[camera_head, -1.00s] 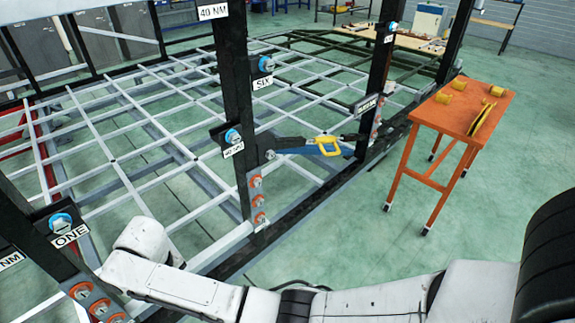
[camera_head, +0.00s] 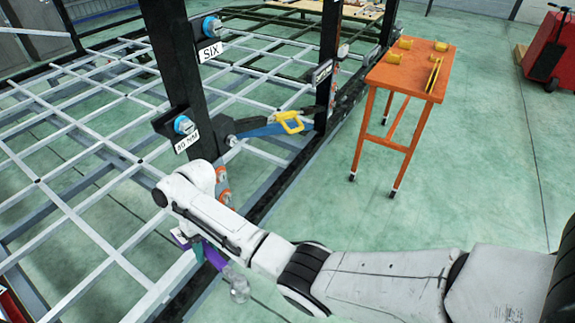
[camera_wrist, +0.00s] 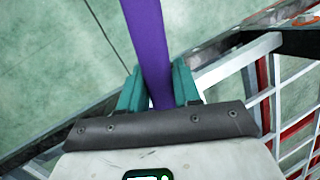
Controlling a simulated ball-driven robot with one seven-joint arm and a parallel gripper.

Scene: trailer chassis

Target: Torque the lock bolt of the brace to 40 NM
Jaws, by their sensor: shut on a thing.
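My gripper (camera_wrist: 158,86) has its teal fingers closed around a long purple bar (camera_wrist: 147,45) that runs out of the top of the wrist view. In the head view, my gripper (camera_head: 198,251) hangs below my arm in front of the near post, with the purple bar (camera_head: 215,257) slanting past it. Another blue bolt (camera_head: 211,26) sits above the SIX tag. My gripper is apart from both bolts.
The black post (camera_head: 180,75) and pale chassis grid (camera_head: 80,180) lie beside my arm. An orange table (camera_head: 412,77) with yellow rolls stands to the right. A red cart (camera_head: 555,50) is at the far right. Green floor (camera_head: 490,180) is clear between.

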